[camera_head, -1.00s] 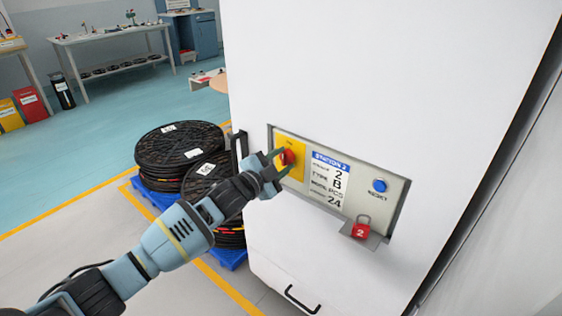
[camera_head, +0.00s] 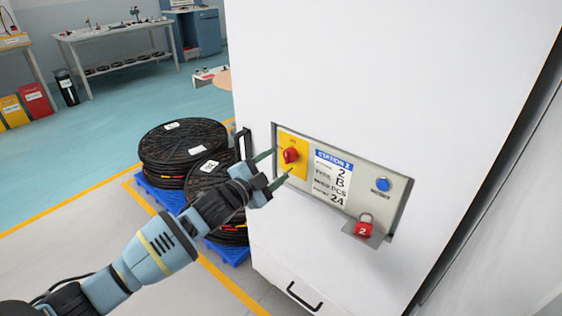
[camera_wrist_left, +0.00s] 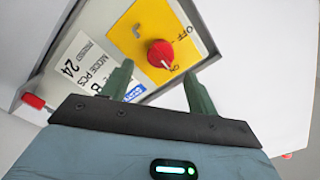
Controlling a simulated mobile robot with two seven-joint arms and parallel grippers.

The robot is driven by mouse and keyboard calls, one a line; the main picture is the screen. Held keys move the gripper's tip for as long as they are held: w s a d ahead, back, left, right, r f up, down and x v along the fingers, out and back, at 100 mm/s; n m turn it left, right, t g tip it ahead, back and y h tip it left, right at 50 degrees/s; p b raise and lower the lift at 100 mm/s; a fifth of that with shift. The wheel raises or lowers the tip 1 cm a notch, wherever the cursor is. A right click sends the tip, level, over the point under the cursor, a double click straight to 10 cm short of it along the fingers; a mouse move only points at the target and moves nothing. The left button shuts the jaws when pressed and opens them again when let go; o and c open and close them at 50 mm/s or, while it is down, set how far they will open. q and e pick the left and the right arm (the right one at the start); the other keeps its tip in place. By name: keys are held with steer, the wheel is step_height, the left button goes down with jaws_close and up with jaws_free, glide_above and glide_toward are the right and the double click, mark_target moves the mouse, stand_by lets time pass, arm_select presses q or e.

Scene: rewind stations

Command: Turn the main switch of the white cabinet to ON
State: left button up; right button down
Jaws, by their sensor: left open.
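The white cabinet (camera_head: 380,70) fills the right half of the head view. Its recessed panel carries the main switch, a red knob (camera_head: 291,155) on a yellow plate (camera_head: 297,173). In the left wrist view the red knob (camera_wrist_left: 160,54) shows a white mark at its lower edge, towards the small ON lettering; OFF is printed further up. My left gripper (camera_head: 276,164) is open and empty just in front of the knob, apart from it. In the left wrist view its fingertips (camera_wrist_left: 157,72) stand either side below the knob. My right gripper is not in view.
On the same panel are a station label (camera_head: 331,180), a blue button (camera_head: 381,185) and a red padlock (camera_head: 364,227) on a small ledge. Black reels (camera_head: 180,143) on blue pallets stand left of the cabinet, close behind my left arm. Open floor lies further left.

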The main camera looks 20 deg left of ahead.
arm_select(q)
steer(key=v, duration=0.3)
stand_by(0.5)
steer(key=s+d+f+n+g+y+p, duration=0.1)
steer(key=s+d+f+n+g+p, duration=0.15)
steer(key=s+f, duration=0.65)
steer(key=s+d+f+n+g+y+p, duration=0.15)
steer(key=s+f+n, duration=0.25)
steer(key=s+f, duration=0.45)
steer(key=s+f+n+g+y+p, duration=0.1)
steer(key=s+f+n+g+p, duration=0.1)
steer(key=s, duration=1.3)
steer(key=s+f+n+g+p, duration=0.2)
steer(key=s+n+p, duration=0.1)
steer(key=s, duration=1.2)
steer(key=shift+a+n+y, duration=0.2)
steer(key=shift+n+y, duration=0.15)
steer(key=shift+n, duration=0.1)
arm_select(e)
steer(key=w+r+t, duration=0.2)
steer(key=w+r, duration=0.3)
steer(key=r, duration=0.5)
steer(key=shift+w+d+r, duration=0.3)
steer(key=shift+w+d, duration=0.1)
